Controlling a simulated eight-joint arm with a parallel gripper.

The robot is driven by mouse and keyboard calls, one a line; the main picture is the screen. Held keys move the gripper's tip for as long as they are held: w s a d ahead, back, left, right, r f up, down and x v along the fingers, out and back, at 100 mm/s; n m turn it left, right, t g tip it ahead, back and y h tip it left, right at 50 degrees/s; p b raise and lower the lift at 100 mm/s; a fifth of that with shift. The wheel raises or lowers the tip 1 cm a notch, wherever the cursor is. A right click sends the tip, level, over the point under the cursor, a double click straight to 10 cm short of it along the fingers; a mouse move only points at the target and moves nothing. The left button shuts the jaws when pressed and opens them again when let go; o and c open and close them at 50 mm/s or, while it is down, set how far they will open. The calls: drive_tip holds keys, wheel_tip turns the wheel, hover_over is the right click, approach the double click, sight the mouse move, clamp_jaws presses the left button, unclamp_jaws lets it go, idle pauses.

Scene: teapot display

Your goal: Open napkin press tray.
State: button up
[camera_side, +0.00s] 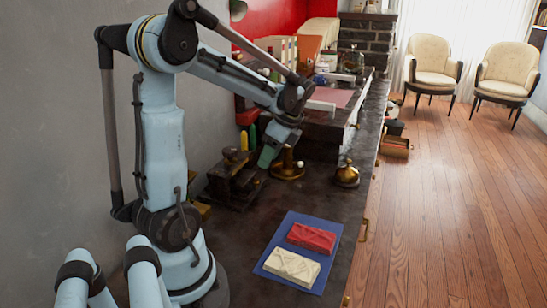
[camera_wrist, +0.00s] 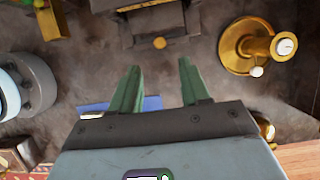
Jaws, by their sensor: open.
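The napkin press (camera_side: 232,180) is a dark block-like device on the dark counter, near the wall in the side view. In the wrist view, the press (camera_wrist: 150,22) is at the top edge, partly cut off, with a small brass knob (camera_wrist: 159,43) on its near side. I take this knob to belong to the tray, whose front looks closed against the press. My gripper (camera_wrist: 158,72) is open with green fingers, and nothing is between them. The knob appears beyond the fingertips, apart from them. In the side view my gripper (camera_side: 265,158) hangs beside the press, above the counter.
A brass stand (camera_side: 287,170) is close right of my gripper; it also shows in the wrist view (camera_wrist: 250,47). A brass pot (camera_side: 347,176) stands near the counter edge. A blue mat (camera_side: 265,262) holds red (camera_side: 311,238) and cream (camera_side: 291,267) folded pieces. Counter between is clear.

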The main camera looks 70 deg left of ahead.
sight(258, 181)
drive_tip(key=x, duration=0.7)
drive_tip(key=shift+s+a+f, duration=0.1)
drive_tip(key=shift+f, duration=0.25)
clamp_jaws()
